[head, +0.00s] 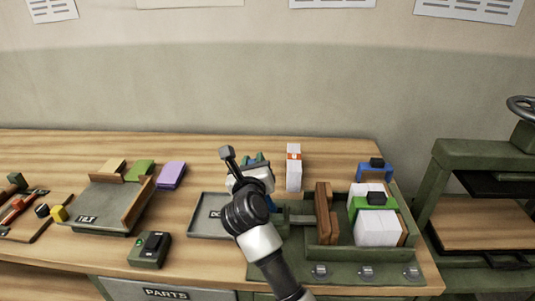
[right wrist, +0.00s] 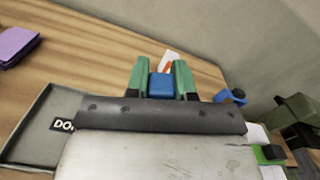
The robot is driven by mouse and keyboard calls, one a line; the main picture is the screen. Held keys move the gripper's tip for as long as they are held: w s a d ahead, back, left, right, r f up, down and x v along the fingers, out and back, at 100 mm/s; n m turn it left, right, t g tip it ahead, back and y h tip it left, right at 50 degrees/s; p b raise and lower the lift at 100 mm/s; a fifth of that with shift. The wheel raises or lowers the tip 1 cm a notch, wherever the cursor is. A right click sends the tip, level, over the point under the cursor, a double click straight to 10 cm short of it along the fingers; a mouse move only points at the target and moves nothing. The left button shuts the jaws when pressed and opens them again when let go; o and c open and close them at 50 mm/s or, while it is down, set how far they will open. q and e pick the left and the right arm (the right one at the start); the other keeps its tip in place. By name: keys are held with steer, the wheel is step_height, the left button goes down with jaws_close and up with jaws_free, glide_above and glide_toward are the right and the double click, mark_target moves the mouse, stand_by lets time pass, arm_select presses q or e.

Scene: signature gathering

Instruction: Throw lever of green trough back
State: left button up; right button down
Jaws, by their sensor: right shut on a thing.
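The green trough (head: 335,252) stands at the right end of the bench, holding brown boards (head: 323,212) and white paper stacks (head: 378,228). A grey rod (head: 300,218) runs from its left part toward the boards. My right gripper (head: 257,160) is at the trough's left end; its arm hides what lies below. In the right wrist view, the green fingers (right wrist: 160,78) are shut on a blue block-like piece (right wrist: 161,87). It may be the lever's grip, but its join to the trough is hidden. My left gripper is out of view.
A grey tray (head: 205,228) lies left of the trough. A white carton with an orange band (head: 294,168) stands behind it. A blue clip (head: 375,171) and a green clip (head: 376,203) are at the trough. A tilted tray (head: 100,200) and purple block (head: 171,175) are farther left.

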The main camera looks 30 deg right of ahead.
steer(key=shift+w+a+f+n+p, duration=0.2)
steer(key=shift+w+a+f+n, duration=0.05)
steer(key=shift+a+n, duration=0.15)
steer(key=shift+w+a+f+n+p, duration=0.2)
steer(key=shift+w+a+n, duration=0.05)
steer(key=shift+a+n, duration=0.15)
steer(key=c, duration=1)
jaws_free()
steer(key=shift+a, duration=0.1)
steer(key=shift+o, duration=0.2)
steer(key=b+v, duration=0.1)
steer(key=v, duration=0.6)
steer(key=shift+a+b, duration=0.15)
steer(key=shift+b, duration=0.25)
steer(key=shift+s, duration=0.15)
